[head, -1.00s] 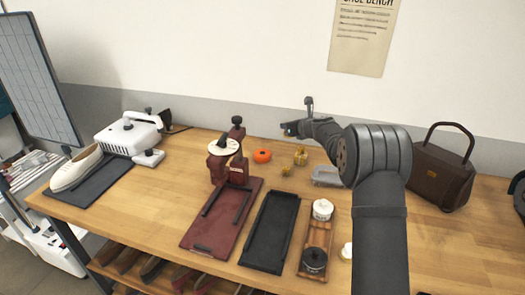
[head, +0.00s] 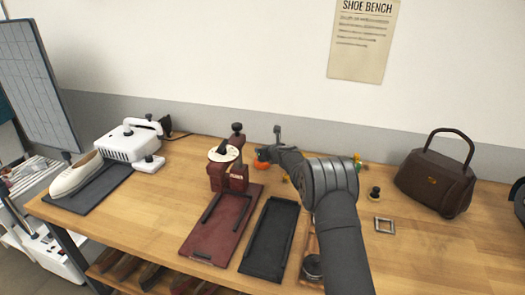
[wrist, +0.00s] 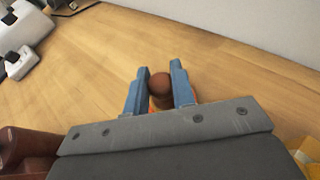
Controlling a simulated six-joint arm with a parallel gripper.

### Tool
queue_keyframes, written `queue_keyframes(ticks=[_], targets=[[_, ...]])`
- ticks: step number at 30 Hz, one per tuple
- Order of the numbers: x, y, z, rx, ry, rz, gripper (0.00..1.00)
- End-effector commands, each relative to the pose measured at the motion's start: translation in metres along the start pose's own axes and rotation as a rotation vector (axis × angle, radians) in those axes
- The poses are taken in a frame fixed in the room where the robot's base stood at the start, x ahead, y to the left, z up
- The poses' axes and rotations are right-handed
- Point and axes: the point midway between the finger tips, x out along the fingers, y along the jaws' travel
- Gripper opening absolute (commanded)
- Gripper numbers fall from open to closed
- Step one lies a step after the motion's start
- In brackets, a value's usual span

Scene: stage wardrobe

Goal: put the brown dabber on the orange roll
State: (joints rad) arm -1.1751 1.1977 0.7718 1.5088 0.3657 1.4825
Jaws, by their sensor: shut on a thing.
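My gripper (wrist: 159,88) shows in the wrist view with its two blue fingers closed on the brown dabber (wrist: 160,84), whose rounded brown end shows between them. A little of the orange roll (wrist: 152,104) shows right behind and below the dabber there. In the head view the orange roll (head: 262,166) sits on the bench to the right of the red press, with my gripper (head: 262,154) right over it and partly covering it. I cannot tell whether the dabber touches the roll.
The red press (head: 238,176) stands close on the left. A black tray (head: 268,240) lies in front. A metal buckle (head: 384,225), a dark-topped bottle (head: 375,193) and a brown handbag (head: 436,183) are to the right. My arm hides part of the bench.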

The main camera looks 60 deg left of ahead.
Motion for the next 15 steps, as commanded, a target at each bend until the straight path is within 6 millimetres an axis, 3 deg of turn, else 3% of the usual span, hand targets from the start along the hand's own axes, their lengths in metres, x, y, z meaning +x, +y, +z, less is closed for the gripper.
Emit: queue_keyframes(ticks=[10,11,14,15], targets=[[0.001,-0.0004,-0.0025,0.0,-0.001,0.0,0.0],[0.0011,-0.0004,-0.0026,0.0,-0.001,0.0,0.25],[0.0009,-0.0004,-0.0022,-0.001,-0.001,0.0,0.45],[0.0009,-0.0004,-0.0022,-0.001,-0.001,0.0,0.45]])
